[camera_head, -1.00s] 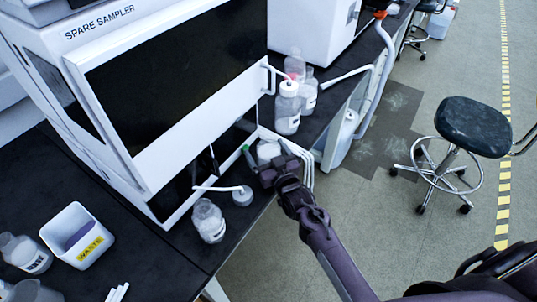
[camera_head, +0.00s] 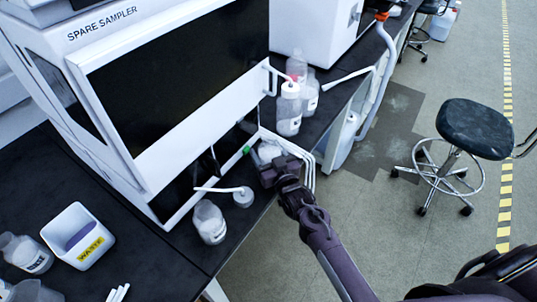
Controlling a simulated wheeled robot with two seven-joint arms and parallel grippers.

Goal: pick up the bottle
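Several clear bottles stand on the black bench, and I cannot tell which one is meant. A pale bottle (camera_head: 269,150) lies right beside my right gripper (camera_head: 272,168), which partly hides it. A small green piece (camera_head: 246,150) shows at its left. I cannot tell whether the gripper touches this bottle or how its fingers stand. A labelled bottle (camera_head: 25,253) is at the far left. My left gripper is not in view.
The spare sampler (camera_head: 165,90) stands close on the left. White tubes (camera_head: 310,172) hang near the bench edge beside my gripper. A small capped jar (camera_head: 243,197) with a tube stands nearby. A waste bin (camera_head: 95,258) is at left. A stool (camera_head: 474,128) stands on the floor.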

